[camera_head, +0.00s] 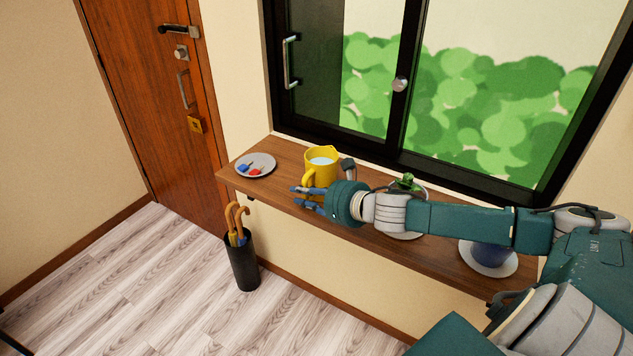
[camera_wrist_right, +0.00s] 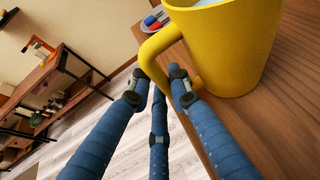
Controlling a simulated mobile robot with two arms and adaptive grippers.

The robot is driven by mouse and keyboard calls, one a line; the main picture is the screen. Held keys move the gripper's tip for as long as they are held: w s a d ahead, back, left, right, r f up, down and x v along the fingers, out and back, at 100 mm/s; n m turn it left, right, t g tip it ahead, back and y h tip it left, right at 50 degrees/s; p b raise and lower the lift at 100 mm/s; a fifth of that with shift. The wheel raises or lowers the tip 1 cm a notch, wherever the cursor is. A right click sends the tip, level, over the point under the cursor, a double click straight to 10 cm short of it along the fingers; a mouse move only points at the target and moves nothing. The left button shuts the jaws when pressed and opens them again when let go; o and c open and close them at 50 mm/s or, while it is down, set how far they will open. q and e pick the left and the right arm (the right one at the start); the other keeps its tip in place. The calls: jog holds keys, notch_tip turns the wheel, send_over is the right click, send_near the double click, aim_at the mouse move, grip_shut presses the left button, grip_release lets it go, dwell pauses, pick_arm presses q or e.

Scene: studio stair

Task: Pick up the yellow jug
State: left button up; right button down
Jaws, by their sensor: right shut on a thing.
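The yellow jug (camera_head: 321,165) stands upright on the wooden shelf under the window, with pale liquid inside. It also fills the upper right of the right wrist view (camera_wrist_right: 240,45), with its handle towards my fingers. My right gripper (camera_head: 313,194) is at the jug's near side, its blue fingers by the handle. In the wrist view my right gripper (camera_wrist_right: 168,85) is shut on the handle's lower part. My left gripper is not in view.
On the shelf (camera_head: 285,150), a plate (camera_head: 256,165) with small red and blue items lies left of the jug. Right of it are a plate with a green item (camera_head: 408,182) and a blue pot (camera_head: 488,254) on a saucer. An umbrella stand (camera_head: 242,262) stands on the floor below.

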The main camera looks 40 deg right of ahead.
jog(key=shift+r, duration=0.3)
jog(key=shift+w+r, duration=0.1)
jog(key=shift+r, duration=0.95)
notch_tip(320, 180, up, 17)
jog(key=p, duration=0.4)
jog(key=shift+r+p, duration=0.2)
jog(key=shift+p, duration=0.15)
